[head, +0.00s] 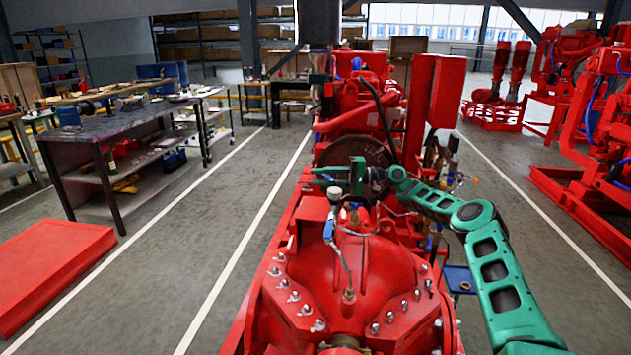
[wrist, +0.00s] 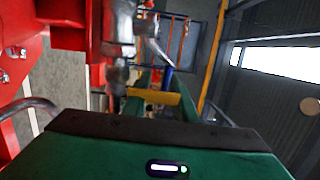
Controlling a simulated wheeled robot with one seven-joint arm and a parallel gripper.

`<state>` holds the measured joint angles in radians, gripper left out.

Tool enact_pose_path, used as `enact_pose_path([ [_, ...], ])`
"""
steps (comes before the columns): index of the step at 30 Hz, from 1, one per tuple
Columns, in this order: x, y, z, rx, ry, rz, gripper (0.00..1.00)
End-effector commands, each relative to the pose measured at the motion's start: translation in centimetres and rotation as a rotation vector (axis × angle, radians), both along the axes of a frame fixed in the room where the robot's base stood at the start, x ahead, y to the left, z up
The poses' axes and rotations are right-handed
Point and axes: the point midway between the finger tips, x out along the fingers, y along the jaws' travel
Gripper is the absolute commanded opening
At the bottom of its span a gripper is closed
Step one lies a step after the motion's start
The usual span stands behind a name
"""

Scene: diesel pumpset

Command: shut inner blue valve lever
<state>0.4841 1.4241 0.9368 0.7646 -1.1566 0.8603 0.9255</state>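A small valve with a blue lever (head: 329,228) stands on top of the red pump casing, with a thin hose running down from it. My gripper (head: 320,176) is above this valve, its green fingers pointing left and looking spread apart. A pale round gauge or cap (head: 334,193) is just below the fingers. In the wrist view, my green fingers (wrist: 160,105) reach forward with a yellow bar between or behind them. A narrow blue upright piece (wrist: 168,78) shows beyond; I cannot tell whether it is a lever. Nothing is clearly held.
The red pump casing (head: 345,275) with several bolts fills the foreground. A large dark flywheel or coupling (head: 357,155) and a red engine stand behind my gripper. A workbench (head: 115,135) is at left, and more red machines (head: 590,120) stand at right.

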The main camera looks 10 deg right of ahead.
Motion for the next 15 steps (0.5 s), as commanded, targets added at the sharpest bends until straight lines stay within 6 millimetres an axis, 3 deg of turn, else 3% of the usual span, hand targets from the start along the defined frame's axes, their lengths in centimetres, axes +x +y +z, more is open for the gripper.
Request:
enact_pose_path([
  [9,-0.6,-6.1,-0.3,0.003,0.006,-0.002,0.25],
  [15,-0.8,-8.4,-0.4,0.002,0.007,-0.002,0.25],
])
